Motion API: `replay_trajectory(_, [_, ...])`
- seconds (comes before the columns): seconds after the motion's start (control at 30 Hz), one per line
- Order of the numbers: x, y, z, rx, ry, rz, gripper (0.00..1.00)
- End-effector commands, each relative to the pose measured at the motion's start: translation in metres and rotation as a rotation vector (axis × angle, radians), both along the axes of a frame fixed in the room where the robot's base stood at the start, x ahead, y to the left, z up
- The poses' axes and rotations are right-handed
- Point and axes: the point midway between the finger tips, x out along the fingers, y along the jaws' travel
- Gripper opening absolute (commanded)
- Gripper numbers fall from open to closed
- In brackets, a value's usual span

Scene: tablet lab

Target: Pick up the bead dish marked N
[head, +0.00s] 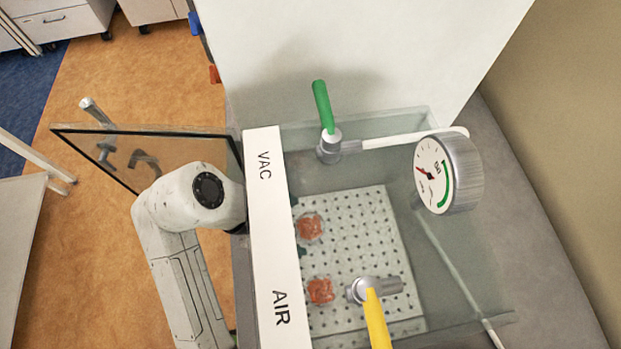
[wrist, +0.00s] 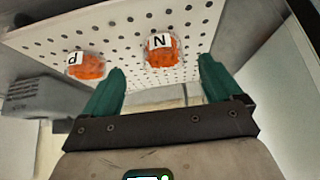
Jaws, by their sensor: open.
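The bead dish marked N (wrist: 162,53) is a clear round dish of orange beads with a white label. It sits on the perforated plate (wrist: 205,22), ahead of and between the green fingertips in the wrist view. My gripper (wrist: 161,72) is open and empty. A similar dish marked P (wrist: 86,67) lies to the left in that view, outside the fingers. The head view shows two orange dishes, an upper one (head: 310,228) and a lower one (head: 320,291), with labels not legible. There my gripper is mostly hidden behind the white VAC/AIR panel (head: 266,225).
The plate is inside a clear-walled chamber, with an open glass door (head: 130,165) at left. A green-handled valve (head: 322,108), a yellow-handled valve (head: 374,318) and a round gauge (head: 435,175) stand above it. The plate's right part is free.

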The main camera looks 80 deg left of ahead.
Motion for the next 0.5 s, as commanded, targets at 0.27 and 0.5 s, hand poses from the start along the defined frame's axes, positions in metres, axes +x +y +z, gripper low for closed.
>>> replay_trajectory(0.27, [0.018, 0.002, -0.026, 0.001, 0.001, -0.003, 0.92])
replay_trajectory(0.5, [0.03, 0.001, -0.039, 0.0, 0.001, 0.0, 0.92])
